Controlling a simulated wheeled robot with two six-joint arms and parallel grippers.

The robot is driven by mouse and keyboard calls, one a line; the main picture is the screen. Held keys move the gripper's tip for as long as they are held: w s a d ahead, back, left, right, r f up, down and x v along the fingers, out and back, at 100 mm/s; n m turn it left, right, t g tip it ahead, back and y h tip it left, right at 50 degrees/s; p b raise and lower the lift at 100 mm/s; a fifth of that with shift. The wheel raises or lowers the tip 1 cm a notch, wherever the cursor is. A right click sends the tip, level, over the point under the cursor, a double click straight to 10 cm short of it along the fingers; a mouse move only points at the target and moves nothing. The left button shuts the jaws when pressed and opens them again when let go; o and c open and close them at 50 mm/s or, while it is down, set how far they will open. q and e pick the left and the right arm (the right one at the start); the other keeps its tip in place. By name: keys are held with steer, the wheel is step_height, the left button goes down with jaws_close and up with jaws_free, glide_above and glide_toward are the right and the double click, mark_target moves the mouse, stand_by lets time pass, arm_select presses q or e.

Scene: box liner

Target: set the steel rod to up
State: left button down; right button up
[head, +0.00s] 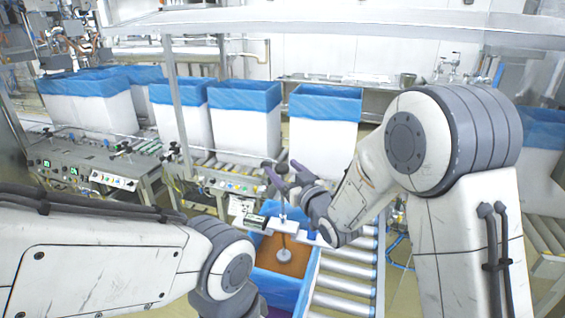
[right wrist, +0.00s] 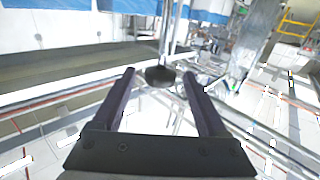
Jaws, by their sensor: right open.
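My right gripper (head: 285,174) is open, with its purple fingers raised above a small white control panel (head: 288,229). In the right wrist view, the two fingers of the right gripper (right wrist: 159,74) stand apart. A thin steel rod (right wrist: 168,35) with a dark round knob (right wrist: 160,75) shows between and just beyond the fingertips; I cannot tell whether they touch it. In the head view the rod (head: 283,207) stands roughly upright over the panel, its upper end near the fingers. My left arm fills the lower left; its gripper is out of view.
A blue-lined box (head: 276,284) with orange-brown contents sits below the panel, beside a roller conveyor (head: 346,275). Several white boxes with blue liners (head: 327,125) stand behind. A control console (head: 90,165) with buttons runs along the left. A metal frame bar (head: 330,22) crosses above.

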steer(key=shift+w+a, duration=0.35)
steer(key=shift+w, duration=0.3)
jaws_close()
stand_by(1.0)
